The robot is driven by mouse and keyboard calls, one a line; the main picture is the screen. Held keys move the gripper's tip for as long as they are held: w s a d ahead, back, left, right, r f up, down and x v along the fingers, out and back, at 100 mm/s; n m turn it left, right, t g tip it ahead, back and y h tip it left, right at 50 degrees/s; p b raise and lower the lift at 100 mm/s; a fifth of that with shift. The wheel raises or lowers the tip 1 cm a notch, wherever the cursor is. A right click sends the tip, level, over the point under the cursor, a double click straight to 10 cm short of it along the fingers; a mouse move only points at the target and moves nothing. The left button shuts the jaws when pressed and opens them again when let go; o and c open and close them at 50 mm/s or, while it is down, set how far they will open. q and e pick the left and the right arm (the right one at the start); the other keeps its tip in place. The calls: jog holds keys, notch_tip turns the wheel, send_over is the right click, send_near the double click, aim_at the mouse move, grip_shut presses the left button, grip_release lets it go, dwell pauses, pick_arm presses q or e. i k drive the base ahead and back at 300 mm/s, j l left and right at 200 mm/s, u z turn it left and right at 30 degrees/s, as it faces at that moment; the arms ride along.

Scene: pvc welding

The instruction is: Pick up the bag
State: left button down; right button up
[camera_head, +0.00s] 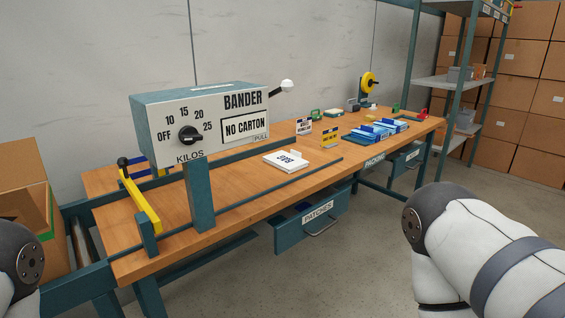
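A white flat bag (288,161) marked "BAG" lies on the wooden workbench, right of the bander machine and near the bench's front rail. Neither gripper shows in the head view. Only part of my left arm is at the lower left edge, and part of my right arm is at the lower right. Both arms are apart from the bag.
The bander (202,121) stands on a post at the bench's left end, beside a yellow arm (141,199). Blue trays (367,133) and small signs sit farther right on the wooden bench (225,199). The patches drawer (312,218) juts out below the front edge. Shelves and cartons stand behind.

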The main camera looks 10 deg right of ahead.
aim_at(285, 161)
jog(key=i+l+u, duration=0.1)
jog(key=l, duration=0.35)
jog(key=i+l, duration=0.2)
jog(key=l, duration=0.3)
jog(key=i+l+u, duration=0.15)
jog(key=l, duration=0.3)
jog(key=i+l, duration=0.15)
jog(key=l, duration=0.35)
jog(key=i+l+u, duration=0.15)
jog(key=l, duration=0.3)
jog(key=i+l, duration=0.1)
jog(key=l, duration=0.4)
jog(key=u, duration=0.05)
